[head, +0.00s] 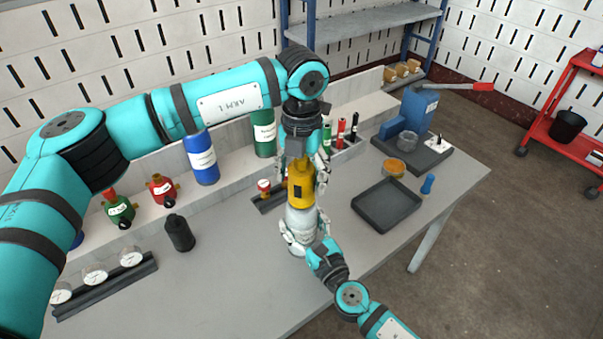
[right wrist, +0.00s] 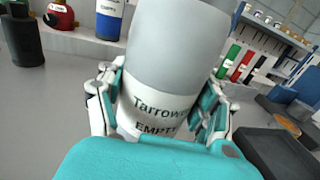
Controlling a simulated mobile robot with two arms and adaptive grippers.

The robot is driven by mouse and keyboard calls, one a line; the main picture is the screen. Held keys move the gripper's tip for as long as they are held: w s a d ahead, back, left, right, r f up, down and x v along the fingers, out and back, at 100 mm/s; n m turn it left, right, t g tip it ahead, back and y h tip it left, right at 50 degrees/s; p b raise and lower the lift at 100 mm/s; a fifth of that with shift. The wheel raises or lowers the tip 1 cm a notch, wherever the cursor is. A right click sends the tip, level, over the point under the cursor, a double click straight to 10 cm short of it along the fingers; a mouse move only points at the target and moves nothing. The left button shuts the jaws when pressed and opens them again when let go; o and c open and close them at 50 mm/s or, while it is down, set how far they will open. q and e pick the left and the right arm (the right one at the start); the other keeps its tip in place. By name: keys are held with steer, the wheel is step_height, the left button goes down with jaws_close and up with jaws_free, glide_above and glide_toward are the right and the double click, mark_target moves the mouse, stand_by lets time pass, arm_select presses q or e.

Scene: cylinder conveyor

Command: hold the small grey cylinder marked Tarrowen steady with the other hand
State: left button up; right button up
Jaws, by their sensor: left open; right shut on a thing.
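The small grey cylinder (head: 303,217) stands about upright over the table, with a yellow part (head: 300,187) at its top. In the right wrist view the grey cylinder (right wrist: 180,50) fills the middle, and its white label reads "Tarrowen" and "EMPTY", partly cut off. My right gripper (head: 306,243) is shut on the cylinder's lower body; its fingers (right wrist: 160,108) lie on both sides of it. My left gripper (head: 303,172) is open, pointing down from above, with its fingers around the yellow part. I cannot tell whether they touch it. The cylinder's base is hidden.
A black tray (head: 387,206) and an orange-filled dish (head: 394,168) lie to the right. A dark cylinder (head: 179,233) and a rack with gauges (head: 105,286) stand left. Blue (head: 201,158) and green (head: 264,133) cylinders stand behind. The table's front middle is clear.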

arm_select(q)
steer(key=m, duration=0.6)
steer(key=m, duration=0.6)
stand_by(0.5)
steer(key=shift+f, duration=1.25)
